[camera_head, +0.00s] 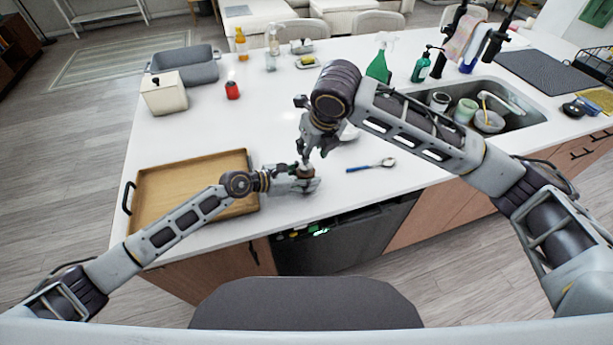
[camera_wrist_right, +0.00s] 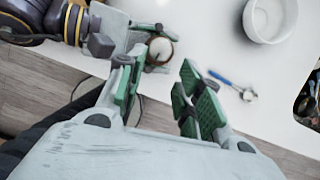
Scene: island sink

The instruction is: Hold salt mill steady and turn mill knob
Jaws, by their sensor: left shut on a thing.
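The salt mill (camera_head: 305,172) stands near the front edge of the white counter, and only its brownish top shows in the head view. My left gripper (camera_head: 308,184) is shut around it from the left. In the right wrist view the mill (camera_wrist_right: 161,51) shows as a round brown-rimmed top between the left gripper's fingers. My right gripper (camera_head: 315,152) is above the mill, pointing down. Its green-padded fingers (camera_wrist_right: 157,72) are apart with nothing between them. The mill's top lies just beyond the fingertips in the wrist view. The mill's lower body is hidden.
A wooden tray (camera_head: 150,190) lies to the left, under my left arm. A blue-handled spoon (camera_head: 371,165) lies to the right. A white bowl (camera_wrist_right: 268,35) is behind the mill, mostly hidden in the head view.

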